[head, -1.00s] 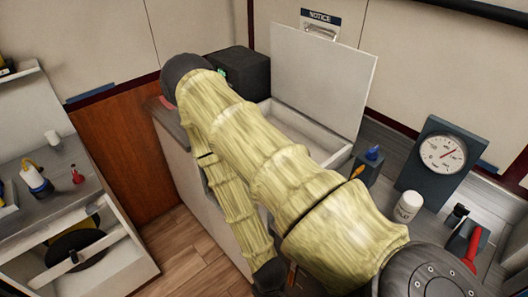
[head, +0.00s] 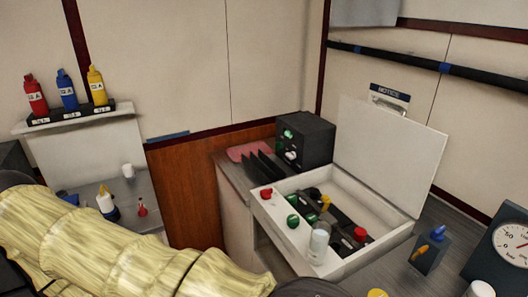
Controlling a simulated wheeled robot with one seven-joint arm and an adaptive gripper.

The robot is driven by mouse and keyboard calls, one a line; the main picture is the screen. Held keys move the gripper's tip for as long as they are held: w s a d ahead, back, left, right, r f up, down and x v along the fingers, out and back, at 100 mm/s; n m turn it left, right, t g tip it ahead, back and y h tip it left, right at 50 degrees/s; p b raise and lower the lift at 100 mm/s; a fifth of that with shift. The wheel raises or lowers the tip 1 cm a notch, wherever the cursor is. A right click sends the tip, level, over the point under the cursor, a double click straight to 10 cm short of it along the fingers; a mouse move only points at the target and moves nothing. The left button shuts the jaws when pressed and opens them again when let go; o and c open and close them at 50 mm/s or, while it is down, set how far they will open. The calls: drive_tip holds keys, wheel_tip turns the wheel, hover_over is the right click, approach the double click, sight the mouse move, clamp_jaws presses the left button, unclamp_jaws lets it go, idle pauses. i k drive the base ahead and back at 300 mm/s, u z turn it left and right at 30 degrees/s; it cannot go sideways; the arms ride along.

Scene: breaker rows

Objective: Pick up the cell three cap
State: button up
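A white box (head: 275,212) with a raised lid (head: 388,150) stands open on the counter. It has a dark strip (head: 345,222) inside. Caps in and on the box are a red cap (head: 266,193) at the left corner, a green cap (head: 292,221) on the front edge, a yellow cap (head: 325,201) and another red cap (head: 360,234). A clear, pale-topped cylinder (head: 318,241) stands at the front. I cannot read any cell number, so I cannot tell which is the cell three cap. My gripper is outside the view; my sleeved arm crosses the lower left.
A grey block (head: 430,250) with a blue-topped piece and a dial gauge (head: 512,245) are at right. Red, blue and yellow bottles (head: 66,90) stand on a shelf at left.

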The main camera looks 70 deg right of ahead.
sight(293, 220)
drive_tip(key=u, duration=0.35)
drive_tip(key=i, duration=1.05)
drive_tip(key=z, duration=3.8)
drive_tip(key=i, duration=0.5)
drive_tip(key=z, duration=0.05)
